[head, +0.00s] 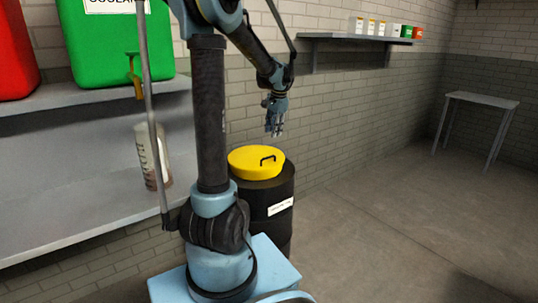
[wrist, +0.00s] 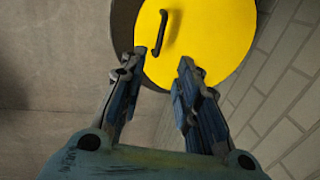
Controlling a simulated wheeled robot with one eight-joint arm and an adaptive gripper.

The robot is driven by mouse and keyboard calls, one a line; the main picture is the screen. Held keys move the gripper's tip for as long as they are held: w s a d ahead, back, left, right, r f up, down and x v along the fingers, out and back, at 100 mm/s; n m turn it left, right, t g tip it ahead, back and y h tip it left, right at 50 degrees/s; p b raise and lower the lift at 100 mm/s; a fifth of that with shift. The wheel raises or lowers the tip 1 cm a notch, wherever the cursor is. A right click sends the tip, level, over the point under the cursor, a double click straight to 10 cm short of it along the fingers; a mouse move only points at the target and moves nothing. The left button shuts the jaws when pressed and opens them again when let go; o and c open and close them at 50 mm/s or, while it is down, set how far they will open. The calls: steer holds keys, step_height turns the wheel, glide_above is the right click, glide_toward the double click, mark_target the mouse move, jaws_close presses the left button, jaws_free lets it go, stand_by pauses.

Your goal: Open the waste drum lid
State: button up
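The waste drum (head: 268,208) is a black cylinder with a white label, standing on the floor beside the wall. Part of the drum is hidden behind my arm in the head view.
A grey shelf (head: 75,97) on the left carries a green coolant container (head: 112,45) and a red one (head: 15,50). A measuring jug (head: 152,155) stands lower down. A wall shelf (head: 345,38) holds several small boxes. Floor to the right is clear up to a small table (head: 484,100).

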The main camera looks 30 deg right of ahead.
mark_target(270, 157)
steer(key=f, duration=0.4)
steer(key=w+f, duration=0.1)
steer(key=f, duration=0.3)
steer(key=w+f, duration=0.1)
steer(key=f, duration=0.3)
steer(key=shift+w+a+f, duration=0.15)
steer(key=shift+w+f, duration=0.1)
steer(key=shift+f, duration=0.05)
steer(key=shift+c, duration=0.2)
jaws_close()
